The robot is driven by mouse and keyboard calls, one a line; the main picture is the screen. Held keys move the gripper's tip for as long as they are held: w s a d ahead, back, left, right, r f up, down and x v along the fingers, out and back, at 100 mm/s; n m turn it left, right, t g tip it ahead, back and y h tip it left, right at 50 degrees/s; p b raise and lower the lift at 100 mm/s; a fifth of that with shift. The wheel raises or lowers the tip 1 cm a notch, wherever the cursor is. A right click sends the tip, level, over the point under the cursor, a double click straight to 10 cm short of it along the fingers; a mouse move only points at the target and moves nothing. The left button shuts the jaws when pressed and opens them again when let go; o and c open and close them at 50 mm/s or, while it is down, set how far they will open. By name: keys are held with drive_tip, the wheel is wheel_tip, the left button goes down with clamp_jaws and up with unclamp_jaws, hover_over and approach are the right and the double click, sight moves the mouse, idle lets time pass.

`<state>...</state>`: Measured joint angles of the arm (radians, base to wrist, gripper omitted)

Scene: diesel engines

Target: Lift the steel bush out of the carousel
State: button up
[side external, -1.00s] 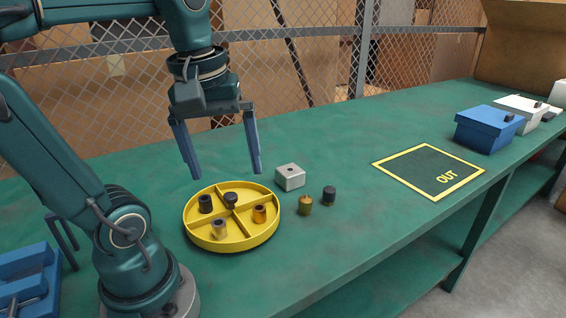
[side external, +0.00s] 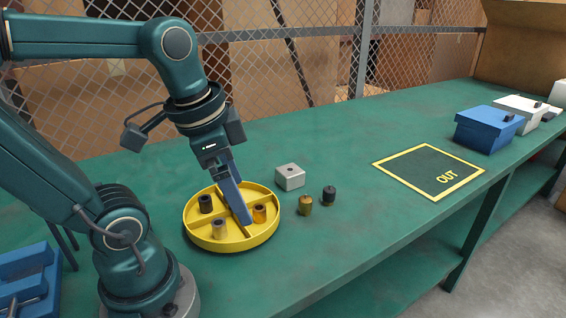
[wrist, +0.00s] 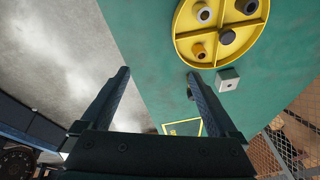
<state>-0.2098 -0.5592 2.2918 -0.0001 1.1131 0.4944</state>
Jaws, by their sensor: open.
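The yellow carousel (side external: 212,244) stands on the bench, divided by a cross into compartments. The pale steel bush (side external: 219,227) stands upright in the front-left compartment; it also shows in the wrist view (wrist: 204,14). A black bush (side external: 205,203), a brass bush (side external: 259,213) and a dark round part (wrist: 227,37) are in the other compartments. The dark part is hidden behind my gripper in the side view. My gripper (side external: 243,219) is open and tilted, its fingers over the carousel's right half, right of the steel bush. In the wrist view nothing is between the fingers (wrist: 158,74).
A grey block with a hole (side external: 290,177), a small brass part (side external: 305,205) and a dark one (side external: 329,195) stand right of the carousel. Farther right lie the yellow-edged OUT area (side external: 425,165) and a blue box (side external: 488,132). A blue rack (side external: 28,278) is at left.

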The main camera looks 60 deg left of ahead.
sight(219, 222)
drive_tip(key=a+f+n+g, duration=0.1)
drive_tip(key=a+n+g, duration=0.2)
drive_tip(key=a, duration=0.7)
drive_tip(key=shift+h, duration=0.4)
drive_tip(key=shift+s+a+f, duration=0.1)
drive_tip(key=shift+s+f, duration=0.1)
drive_tip(key=shift+f, duration=2.65)
drive_tip(key=shift+s+f, duration=0.15)
drive_tip(key=shift+f, duration=2.65)
clamp_jaws()
drive_tip(key=shift+r, duration=0.1)
drive_tip(key=shift+r, duration=2.9)
